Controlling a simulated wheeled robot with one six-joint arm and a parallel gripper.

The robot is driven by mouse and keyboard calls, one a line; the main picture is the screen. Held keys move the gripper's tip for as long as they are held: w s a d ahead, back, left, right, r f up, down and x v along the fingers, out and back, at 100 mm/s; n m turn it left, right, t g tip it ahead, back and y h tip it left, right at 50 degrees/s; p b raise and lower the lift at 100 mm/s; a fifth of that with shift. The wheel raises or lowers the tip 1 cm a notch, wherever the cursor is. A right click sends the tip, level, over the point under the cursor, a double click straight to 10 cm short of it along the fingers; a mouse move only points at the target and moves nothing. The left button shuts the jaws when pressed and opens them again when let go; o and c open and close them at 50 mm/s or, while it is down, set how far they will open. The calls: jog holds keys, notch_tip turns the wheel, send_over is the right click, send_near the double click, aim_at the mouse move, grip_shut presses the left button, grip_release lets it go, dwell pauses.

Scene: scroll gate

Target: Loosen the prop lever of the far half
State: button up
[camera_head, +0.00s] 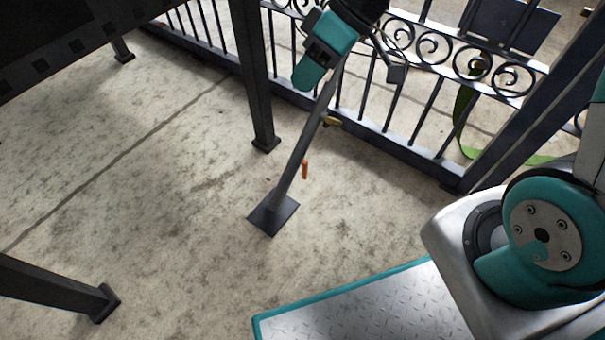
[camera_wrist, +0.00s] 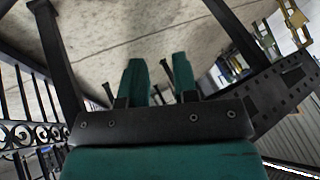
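A dark slanted prop (camera_head: 299,150) runs from a square foot plate (camera_head: 272,216) on the floor up toward the scroll gate half (camera_head: 420,62). A small orange handle (camera_head: 305,169) stands beside the lower prop. A yellowish piece (camera_head: 332,122) sits higher, by the prop's right side. I cannot tell for sure which of these is the lever. My gripper (camera_head: 306,80) is above both, near the prop's upper part, which it partly hides. In the wrist view my gripper's teal fingers (camera_wrist: 159,66) are apart, with a dark bar end (camera_wrist: 167,69) showing between them, and no grip shows.
A dark post (camera_head: 254,75) stands left of the prop. Another dark leg (camera_head: 60,287) is at the lower left. A green strap (camera_head: 461,112) hangs at the gate's right. Bare concrete floor is open around the foot plate. The wrist view shows a perforated dark beam (camera_wrist: 277,98) at right.

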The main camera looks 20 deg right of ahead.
jog(key=w+d+f+t+y, duration=0.2)
jog(key=w+d+f, duration=0.2)
jog(key=w+f, duration=0.65)
jog(key=t+y, duration=0.1)
send_over(305, 174)
jog(key=s+d, duration=0.3)
jog(key=s, duration=0.1)
notch_tip(305, 174, down, 10)
jog(key=f, duration=0.1)
jog(key=s+d+f+m+t+h, duration=0.1)
jog(key=s+d+f+t, duration=0.15)
jog(key=f, duration=0.55)
jog(key=s+d+f+m+t+h+b, duration=0.1)
jog(key=s+d+f+t, duration=0.15)
jog(key=f, duration=0.65)
jog(key=s+d+f+m+t, duration=0.1)
jog(key=s+d+f+t, duration=0.15)
jog(key=f, duration=0.55)
jog(key=b+x, duration=1)
jog(key=x, duration=0.7)
jog(key=shift+a, duration=0.3)
grip_shut()
